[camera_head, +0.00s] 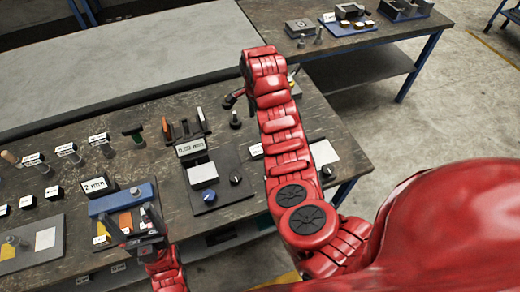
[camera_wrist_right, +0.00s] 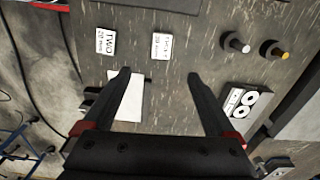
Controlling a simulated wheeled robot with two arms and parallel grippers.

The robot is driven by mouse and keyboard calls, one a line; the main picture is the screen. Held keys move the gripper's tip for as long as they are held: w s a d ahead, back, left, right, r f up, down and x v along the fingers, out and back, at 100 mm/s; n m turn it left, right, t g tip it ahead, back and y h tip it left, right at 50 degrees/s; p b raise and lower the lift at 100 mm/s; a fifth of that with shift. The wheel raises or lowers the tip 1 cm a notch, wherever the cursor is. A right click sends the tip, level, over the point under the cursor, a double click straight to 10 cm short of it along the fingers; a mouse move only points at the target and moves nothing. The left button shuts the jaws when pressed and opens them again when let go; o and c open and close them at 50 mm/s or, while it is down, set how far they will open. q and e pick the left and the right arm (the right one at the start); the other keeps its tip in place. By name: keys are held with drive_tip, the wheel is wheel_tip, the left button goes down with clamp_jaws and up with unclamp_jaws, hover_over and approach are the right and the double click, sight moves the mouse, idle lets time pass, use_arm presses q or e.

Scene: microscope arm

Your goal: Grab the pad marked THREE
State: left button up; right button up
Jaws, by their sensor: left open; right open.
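In the right wrist view, the pad marked THREE (camera_wrist_right: 161,46) shows a small white face with dark lettering. It lies on the dark, scuffed tabletop, beyond the fingertips and roughly between their lines. A similar pad marked TWO (camera_wrist_right: 106,42) lies to its left. My right gripper (camera_wrist_right: 159,75) is open, with nothing between its fingers. In the head view my right arm hides part of the table, and I cannot pick out the THREE pad there. My left gripper (camera_head: 132,222) is open and empty above the table's near side, by a blue block.
A white plate (camera_wrist_right: 128,98) lies partly behind the left finger in the wrist view. Knobs (camera_wrist_right: 236,43) and a dark box with white discs (camera_wrist_right: 241,103) are to the right. The head view shows labelled blocks, a display (camera_head: 190,147) and the blue block (camera_head: 121,199).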

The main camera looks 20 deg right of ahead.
drive_tip(key=b, duration=0.7)
hover_over(258, 149)
drive_tip(key=f, duration=1)
drive_tip(key=shift+s+a+f, duration=0.15)
drive_tip(key=shift+s+f, duration=0.2)
drive_tip(key=shift+f+p, duration=0.3)
drive_tip(key=shift+f, duration=0.35)
drive_tip(key=shift+f+p, duration=0.55)
drive_tip(key=shift+p, duration=0.1)
drive_tip(key=shift+w+f+p, duration=0.25)
drive_tip(key=shift+f+p, duration=0.25)
drive_tip(key=shift+f, duration=1.6)
clamp_jaws()
